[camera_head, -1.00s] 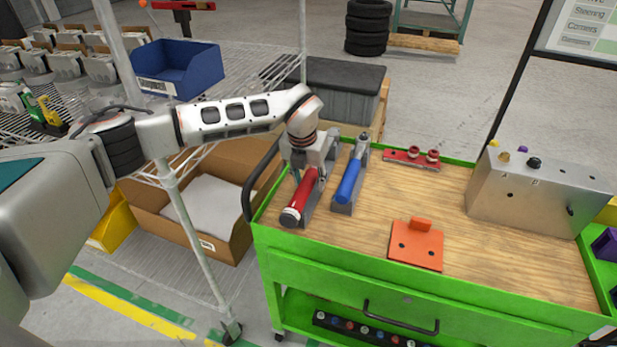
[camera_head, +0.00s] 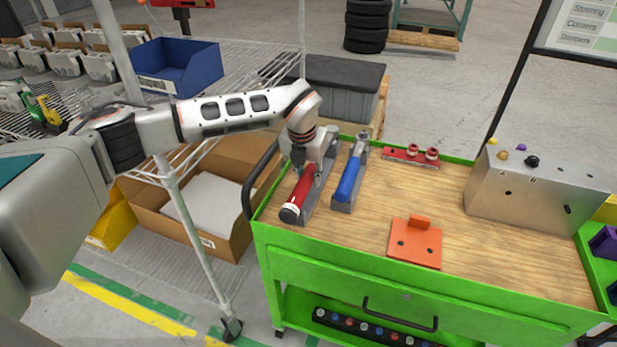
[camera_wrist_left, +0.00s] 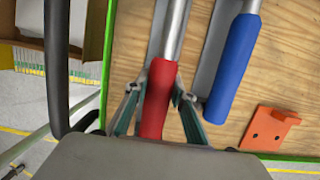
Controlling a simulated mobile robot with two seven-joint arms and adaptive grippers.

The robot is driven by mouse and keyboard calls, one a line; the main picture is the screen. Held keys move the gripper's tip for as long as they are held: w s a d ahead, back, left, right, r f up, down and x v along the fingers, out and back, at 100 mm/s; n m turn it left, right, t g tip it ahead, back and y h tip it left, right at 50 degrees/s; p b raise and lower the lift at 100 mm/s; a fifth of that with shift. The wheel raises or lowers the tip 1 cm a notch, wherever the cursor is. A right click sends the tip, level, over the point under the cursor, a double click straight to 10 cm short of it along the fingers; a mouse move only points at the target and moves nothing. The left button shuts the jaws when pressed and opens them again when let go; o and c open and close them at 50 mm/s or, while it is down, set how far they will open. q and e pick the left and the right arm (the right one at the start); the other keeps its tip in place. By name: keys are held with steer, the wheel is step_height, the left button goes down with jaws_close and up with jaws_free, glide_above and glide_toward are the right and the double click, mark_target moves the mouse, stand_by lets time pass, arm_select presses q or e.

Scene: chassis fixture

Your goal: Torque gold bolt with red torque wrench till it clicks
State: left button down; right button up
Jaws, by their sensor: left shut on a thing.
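The red torque wrench (camera_head: 298,196) lies in a grey holder at the left end of the green cart. My left gripper (camera_head: 304,166) is over it and shut on its red handle. In the left wrist view, the fingers of my left gripper (camera_wrist_left: 154,92) sit on both sides of the red handle (camera_wrist_left: 157,100), with the metal shaft running away from it. The gold bolt (camera_head: 503,155) is on top of the metal box (camera_head: 535,205) at the cart's right, beside a black bolt (camera_head: 532,162). My right gripper is not in view.
A blue torque wrench (camera_head: 349,180) lies in its holder close to the right of the red one. An orange plate (camera_head: 415,245) lies in the middle of the wooden top (camera_head: 375,225). A red rail (camera_head: 405,155) is behind. A black cart handle (camera_head: 258,180) stands at the left edge.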

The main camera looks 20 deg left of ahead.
arm_select(q)
steer(key=shift+w+r+p, duration=0.1)
steer(key=shift+r+p, duration=1.05)
steer(key=shift+r, duration=0.85)
steer(key=shift+w+p+v, duration=0.15)
steer(key=shift+p+v, duration=0.25)
steer(key=shift+v, duration=0.2)
steer(key=shift+w+p+v, duration=0.15)
steer(key=shift+p+v, duration=0.25)
steer(key=shift+v, duration=0.15)
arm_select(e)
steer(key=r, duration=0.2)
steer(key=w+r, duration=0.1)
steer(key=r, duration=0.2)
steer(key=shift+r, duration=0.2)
arm_select(q)
steer(key=shift+r, duration=0.1)
